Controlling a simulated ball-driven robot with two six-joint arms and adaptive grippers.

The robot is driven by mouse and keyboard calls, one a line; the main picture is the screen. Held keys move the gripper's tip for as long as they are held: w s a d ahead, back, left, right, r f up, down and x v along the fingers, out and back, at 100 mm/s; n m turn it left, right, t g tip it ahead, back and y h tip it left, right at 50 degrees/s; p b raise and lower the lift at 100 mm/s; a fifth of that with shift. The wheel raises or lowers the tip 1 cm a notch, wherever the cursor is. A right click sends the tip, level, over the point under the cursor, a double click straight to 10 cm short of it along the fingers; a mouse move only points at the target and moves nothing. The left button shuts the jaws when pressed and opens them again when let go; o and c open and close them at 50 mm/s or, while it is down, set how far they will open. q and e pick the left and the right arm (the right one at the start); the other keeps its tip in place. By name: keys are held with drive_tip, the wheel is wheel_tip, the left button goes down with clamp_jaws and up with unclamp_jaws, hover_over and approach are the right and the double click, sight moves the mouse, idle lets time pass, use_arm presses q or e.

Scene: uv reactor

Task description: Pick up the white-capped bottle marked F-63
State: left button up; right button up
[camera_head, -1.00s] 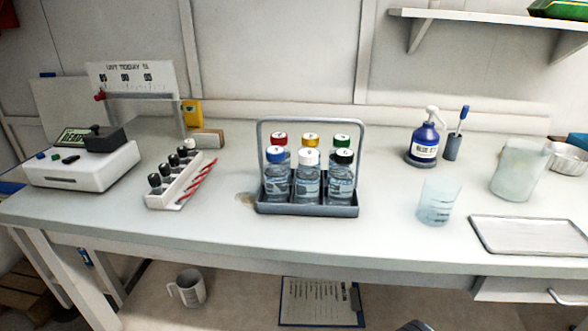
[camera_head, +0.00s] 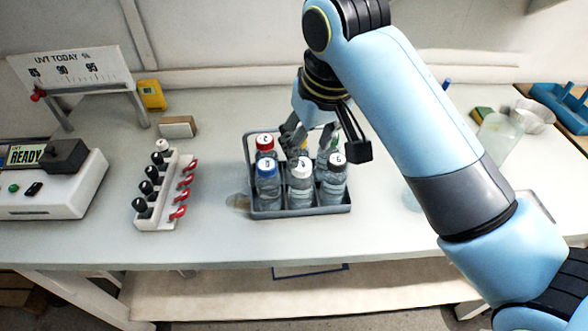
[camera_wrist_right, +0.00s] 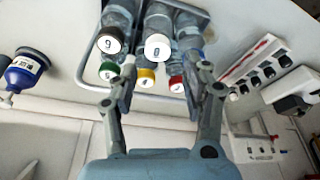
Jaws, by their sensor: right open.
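The white-capped bottle (camera_head: 300,186) stands in the front row of a grey carrier (camera_head: 282,213), between the blue-capped bottle (camera_head: 267,185) and the black-capped bottle (camera_head: 334,183). Its F-63 mark is not legible. My right gripper (camera_head: 312,143) is over the carrier's back part, behind the white cap, and partly hides the back row. In the right wrist view my open right gripper (camera_wrist_right: 160,68) has its fingers apart, with the white cap (camera_wrist_right: 158,46) and yellow cap (camera_wrist_right: 147,77) showing between them. It holds nothing. My left gripper is out of view.
The table in front of the carrier is clear.

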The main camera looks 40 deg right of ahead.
sight(302, 165)
drive_tip(key=p+x, duration=0.1)
drive_tip(key=x, duration=0.5)
drive_tip(key=shift+w+d+f, duration=0.2)
drive_tip(key=shift+w+f, duration=0.05)
drive_tip(key=shift+f, duration=0.55)
drive_tip(key=shift+w+f, duration=0.1)
drive_tip(key=shift+w, duration=0.1)
clamp_jaws()
